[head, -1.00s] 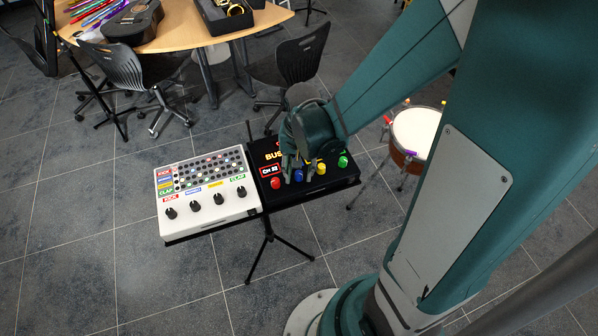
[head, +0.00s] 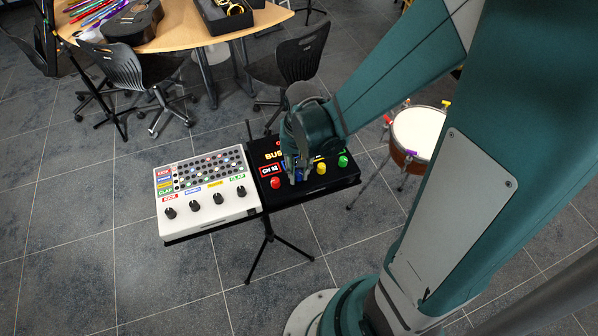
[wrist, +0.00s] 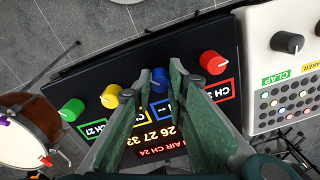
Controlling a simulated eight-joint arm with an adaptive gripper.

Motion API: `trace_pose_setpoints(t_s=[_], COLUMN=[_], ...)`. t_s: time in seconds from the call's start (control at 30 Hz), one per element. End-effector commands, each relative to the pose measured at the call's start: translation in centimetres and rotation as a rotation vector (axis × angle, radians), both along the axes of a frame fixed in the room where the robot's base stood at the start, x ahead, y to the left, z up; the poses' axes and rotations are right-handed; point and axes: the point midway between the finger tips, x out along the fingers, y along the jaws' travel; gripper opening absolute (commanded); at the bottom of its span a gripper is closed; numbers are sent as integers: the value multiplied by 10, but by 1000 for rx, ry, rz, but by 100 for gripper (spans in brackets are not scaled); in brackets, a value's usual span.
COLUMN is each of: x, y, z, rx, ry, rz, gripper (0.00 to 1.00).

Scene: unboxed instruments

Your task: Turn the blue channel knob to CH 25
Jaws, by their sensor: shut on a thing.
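The blue channel knob (wrist: 159,82) is on a black box (wrist: 75,83), between the red knob (wrist: 213,63) and the yellow knob (wrist: 111,96). My gripper (wrist: 160,73) is over it, with one finger on each side, shut on the knob. In the head view my gripper (head: 297,180) reaches down onto the box and mostly hides the blue knob. The blue-framed label behind the knob is largely covered by a finger. An orange line of figures and a red "ON AIR" line that seems to end in CH 24 are partly visible.
A green knob (wrist: 72,109) is at the far end of the row. A white pad box (head: 205,190) with black knobs stands directly beside the black box on the same stand. A drum (head: 418,133) stands to the right.

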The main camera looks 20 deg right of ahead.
Motion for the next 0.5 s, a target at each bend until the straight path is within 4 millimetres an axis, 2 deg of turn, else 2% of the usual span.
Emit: trace_pose_setpoints(t_s=[0.5], x=[0], y=[-1], z=[-1], rx=[-1], ry=[0], rz=[423], gripper=[4])
